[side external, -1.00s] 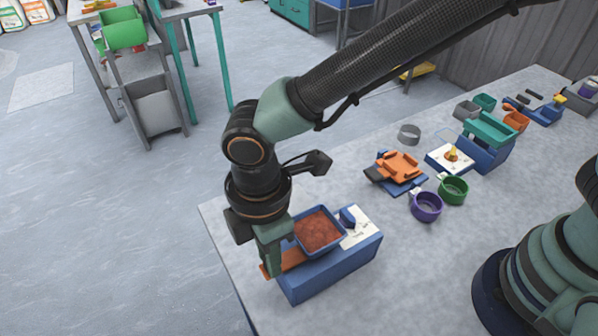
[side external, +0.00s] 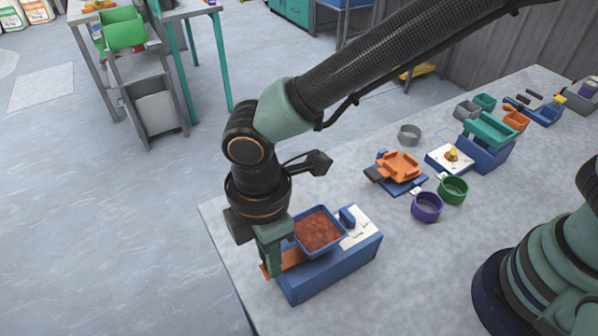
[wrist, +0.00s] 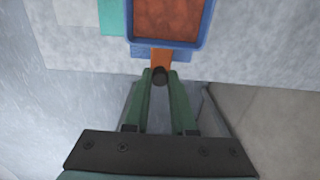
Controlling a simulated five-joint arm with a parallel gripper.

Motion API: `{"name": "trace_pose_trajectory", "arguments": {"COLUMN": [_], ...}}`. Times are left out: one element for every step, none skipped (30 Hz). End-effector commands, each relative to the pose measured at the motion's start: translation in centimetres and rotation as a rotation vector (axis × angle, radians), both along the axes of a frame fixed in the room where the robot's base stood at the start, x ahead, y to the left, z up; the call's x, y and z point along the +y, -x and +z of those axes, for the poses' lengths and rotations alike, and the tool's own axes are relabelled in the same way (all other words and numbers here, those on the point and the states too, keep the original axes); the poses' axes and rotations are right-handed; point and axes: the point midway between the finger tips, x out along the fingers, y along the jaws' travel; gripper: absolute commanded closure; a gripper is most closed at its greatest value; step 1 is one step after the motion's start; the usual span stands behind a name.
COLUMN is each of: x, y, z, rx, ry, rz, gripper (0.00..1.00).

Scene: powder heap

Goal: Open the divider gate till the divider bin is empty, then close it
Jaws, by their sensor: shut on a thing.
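The divider bin (side external: 340,243) is a blue square hopper on a blue block near the table's left corner. It holds red-brown powder (side external: 316,230), which also shows in the wrist view (wrist: 168,18). The divider gate (side external: 291,259) is an orange strip sticking out from under the bin towards my gripper. My gripper (side external: 270,268) points down at the gate's outer end. In the wrist view my gripper (wrist: 159,77) is shut on a dark knob at the end of the orange gate (wrist: 161,58). The space under the bin is hidden.
A white card (side external: 362,231) with a small blue part lies on the block beside the bin. Purple (side external: 427,207) and green (side external: 453,190) cups, an orange tray on a blue base (side external: 398,168) and a grey ring (side external: 409,134) stand farther right. The table between is clear.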

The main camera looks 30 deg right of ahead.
Motion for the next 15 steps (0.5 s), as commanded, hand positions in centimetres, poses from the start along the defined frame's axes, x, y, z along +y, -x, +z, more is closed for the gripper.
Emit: {"name": "trace_pose_trajectory", "arguments": {"x": [0.0,0.0,0.0,0.0,0.0,0.0,0.0,0.1,0.1,0.3,0.4,0.7,0.9,1.2,1.5], "y": [0.0,0.0,0.0,0.0,0.0,0.0,0.0,0.0,0.0,0.0,0.0,-0.1,-0.1,0.0,-0.1], "z": [0.1,0.1,0.1,0.1,0.1,0.1,0.1,0.1,0.1,0.1,0.1,0.1,0.1,0.1,0.1], "rx": [-0.001,-0.001,-0.001,-0.001,-0.001,-0.001,-0.001,-0.001,-0.001,-0.001,-0.001,-0.001,-0.001,-0.001,-0.002], "ry": [-0.001,-0.001,-0.001,-0.001,-0.001,-0.001,-0.001,-0.001,-0.001,-0.001,-0.001,-0.002,-0.002,-0.002,-0.002], "rz": [0.0,0.0,0.0,0.0,0.0,0.0,0.0,0.0,0.0,0.0,0.0,0.0,0.001,0.001,0.002], "gripper": [1.0,1.0,1.0,1.0,1.0,1.0,1.0,1.0,1.0,1.0,1.0,1.0,1.0,1.0,1.0]}}
